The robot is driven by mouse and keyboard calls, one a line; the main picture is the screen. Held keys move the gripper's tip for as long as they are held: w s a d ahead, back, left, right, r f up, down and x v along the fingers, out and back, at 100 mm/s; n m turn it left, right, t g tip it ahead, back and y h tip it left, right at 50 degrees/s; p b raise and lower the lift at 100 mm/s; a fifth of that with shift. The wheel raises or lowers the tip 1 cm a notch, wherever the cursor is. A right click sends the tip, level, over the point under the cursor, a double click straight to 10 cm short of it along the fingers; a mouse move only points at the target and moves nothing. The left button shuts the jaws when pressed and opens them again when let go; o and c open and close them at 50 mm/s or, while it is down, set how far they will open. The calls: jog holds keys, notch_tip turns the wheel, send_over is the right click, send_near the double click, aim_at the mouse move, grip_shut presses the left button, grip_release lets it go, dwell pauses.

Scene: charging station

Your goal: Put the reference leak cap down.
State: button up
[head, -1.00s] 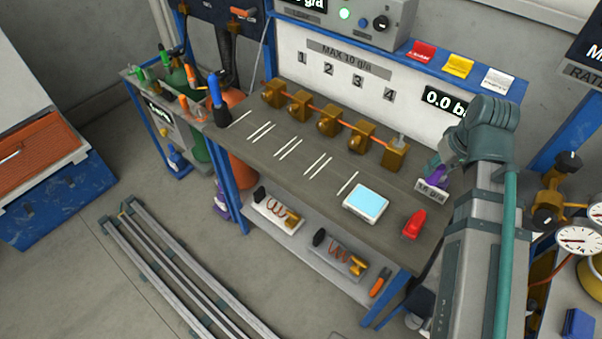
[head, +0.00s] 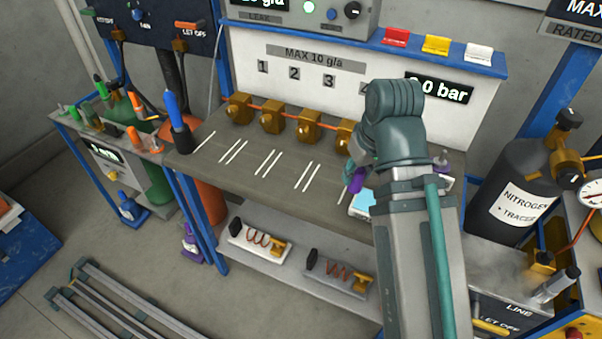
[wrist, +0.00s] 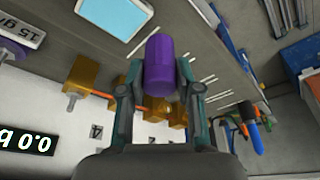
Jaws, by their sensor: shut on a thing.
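The reference leak cap, a purple cylinder (wrist: 160,65), is between the two fingers of my gripper (wrist: 158,88) in the wrist view. The gripper is shut on it. My arm hides part of the bench there. I cannot tell the exact gap between cap and bench. A label reading 15 g/a (wrist: 22,29) with another purple part (wrist: 10,50) beside it shows at the wrist view's left edge.
Brass blocks (head: 271,118) joined by an orange line stand along the back of the bench. A light-blue screen (head: 362,204) lies close to the cap, partly hidden by my arm. The bench with paired white lines (head: 268,162) is clear to the left.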

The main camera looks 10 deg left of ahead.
jog(key=shift+w+r+p, duration=0.1)
jog(key=shift+w+p, duration=0.3)
jog(key=shift+w+a+f+p, duration=1)
jog(key=shift+w+f, duration=0.6)
jog(key=shift+w, duration=0.25)
jog(key=shift+w+a+f+p, duration=0.9)
jog(key=shift+w+f, duration=0.7)
jog(key=shift+w, duration=0.25)
jog(key=shift+w+a+f+p, duration=0.9)
jog(key=shift+w+a+f, duration=0.15)
jog(key=shift+w+f, duration=0.7)
jog(key=shift+x, duration=1.5)
jog(key=shift+s+d+f, duration=0.1)
jog(key=shift+s+d, duration=0.1)
jog(key=shift+f, duration=0.15)
jog(key=o, duration=0.9)
jog(key=shift+o, duration=0.2)
